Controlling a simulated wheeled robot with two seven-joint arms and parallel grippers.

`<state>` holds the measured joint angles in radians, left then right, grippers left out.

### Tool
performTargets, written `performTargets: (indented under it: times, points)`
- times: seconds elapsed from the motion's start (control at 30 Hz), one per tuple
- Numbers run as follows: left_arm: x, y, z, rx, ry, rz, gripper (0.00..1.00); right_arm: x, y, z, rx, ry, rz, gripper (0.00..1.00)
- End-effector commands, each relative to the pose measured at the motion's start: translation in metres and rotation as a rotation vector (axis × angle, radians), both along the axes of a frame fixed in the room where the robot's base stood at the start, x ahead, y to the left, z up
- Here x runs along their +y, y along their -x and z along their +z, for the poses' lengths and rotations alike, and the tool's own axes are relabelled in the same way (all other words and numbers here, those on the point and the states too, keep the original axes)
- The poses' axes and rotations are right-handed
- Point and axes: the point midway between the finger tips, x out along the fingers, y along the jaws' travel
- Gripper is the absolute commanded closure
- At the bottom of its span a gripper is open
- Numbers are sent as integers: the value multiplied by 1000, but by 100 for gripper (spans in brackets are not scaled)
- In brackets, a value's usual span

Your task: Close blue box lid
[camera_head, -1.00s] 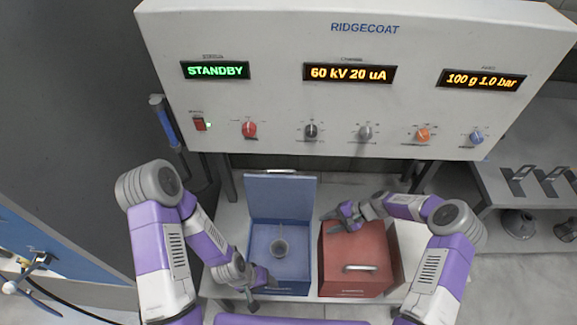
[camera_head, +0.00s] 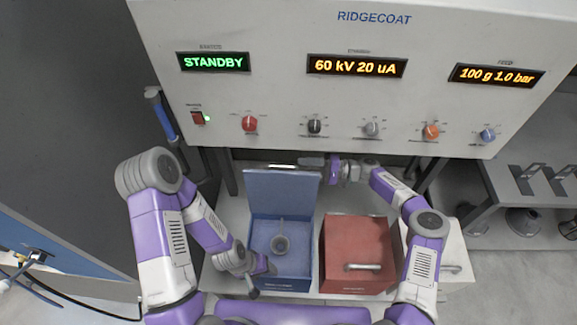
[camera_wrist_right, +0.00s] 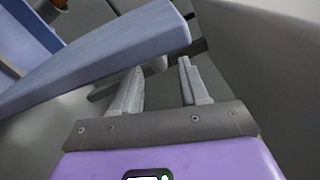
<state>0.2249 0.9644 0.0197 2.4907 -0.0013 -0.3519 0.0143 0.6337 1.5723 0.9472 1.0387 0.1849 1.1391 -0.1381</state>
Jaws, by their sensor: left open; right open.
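The blue box (camera_head: 308,240) stands open on the bench, with its blue lid (camera_head: 282,195) raised upright at the back.
A closed red box (camera_head: 355,242) with a metal handle stands right of the blue box. A pale box with a handle (camera_head: 452,268) is at the far right. The Ridgecoat control panel (camera_head: 350,90) hangs over the back of the bench.

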Motion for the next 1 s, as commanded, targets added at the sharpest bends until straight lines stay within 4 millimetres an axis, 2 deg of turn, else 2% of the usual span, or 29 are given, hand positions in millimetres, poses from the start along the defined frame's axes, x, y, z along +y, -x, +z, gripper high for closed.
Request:
performTargets:
  times: [0.1,0.3,0.47,0.7,0.77,1.0]
  points:
    - [0,0,8,0,0,0,38,22,1,2,2,-2,4,56]
    - [0,0,13,0,0,0,38,49,1,1,2,1,1,56]
    - [0,0,15,0,0,0,38,58,1,0,2,1,0,56]
    - [0,0,14,0,0,0,38,58,0,0,2,2,0,56]
    - [0,0,14,0,0,0,38,58,0,0,2,2,0,63]
    - [0,0,14,0,0,0,38,58,0,1,2,1,-1,100]
